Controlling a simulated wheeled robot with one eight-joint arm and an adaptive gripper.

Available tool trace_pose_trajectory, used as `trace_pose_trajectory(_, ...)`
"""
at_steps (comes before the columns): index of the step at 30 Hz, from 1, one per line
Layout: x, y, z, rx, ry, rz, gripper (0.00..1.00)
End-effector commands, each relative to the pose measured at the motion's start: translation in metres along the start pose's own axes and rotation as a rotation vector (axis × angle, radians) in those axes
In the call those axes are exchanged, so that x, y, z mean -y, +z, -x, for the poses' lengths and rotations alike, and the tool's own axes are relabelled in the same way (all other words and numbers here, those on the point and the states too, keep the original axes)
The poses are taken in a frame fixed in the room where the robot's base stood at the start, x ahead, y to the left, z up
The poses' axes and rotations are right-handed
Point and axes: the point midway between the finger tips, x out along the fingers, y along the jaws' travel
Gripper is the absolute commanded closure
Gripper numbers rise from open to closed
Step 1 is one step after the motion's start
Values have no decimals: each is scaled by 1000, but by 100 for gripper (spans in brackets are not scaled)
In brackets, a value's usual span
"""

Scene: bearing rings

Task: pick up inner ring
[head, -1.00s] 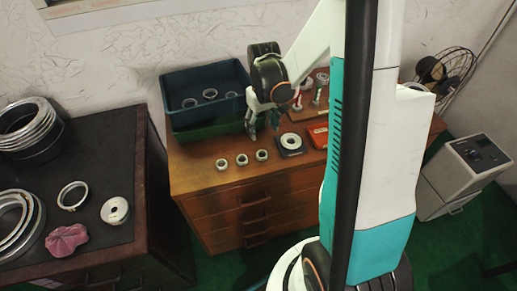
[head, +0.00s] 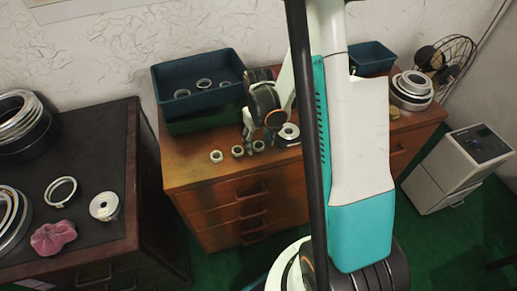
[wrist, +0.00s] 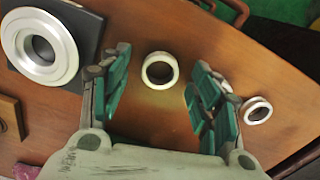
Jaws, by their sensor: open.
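Several small metal rings stand in a row on the wooden cabinet top. The ring nearest the black plate, which I take as the inner ring (wrist: 159,71), lies between my fingers in the wrist view. In the head view that ring (head: 259,147) is just below my gripper (head: 254,137). My gripper (wrist: 158,63) is open, with one green-padded finger on each side of the ring and gaps on both sides. Its height above the wood is hard to tell. A second small ring (wrist: 256,110) lies outside the right finger; it also shows in the head view (head: 237,151).
A ringed bearing on a black plate (wrist: 41,47) is left of my fingers in the wrist view. A blue bin (head: 190,98) with rings stands behind my gripper. A dark cabinet (head: 100,125) holds more rings at left. The cabinet front edge is clear.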

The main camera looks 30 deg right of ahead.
Motion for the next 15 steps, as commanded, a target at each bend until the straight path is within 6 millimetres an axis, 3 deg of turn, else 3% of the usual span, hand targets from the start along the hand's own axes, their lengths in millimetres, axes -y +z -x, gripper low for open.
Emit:
trace_pose_trajectory(8, 0, 0, -4, 0, 0, 0, 45)
trace_pose_trajectory(14, 0, 0, -4, 0, 0, 0, 90)
trace_pose_trajectory(15, 0, 0, -4, 0, 0, 0, 91)
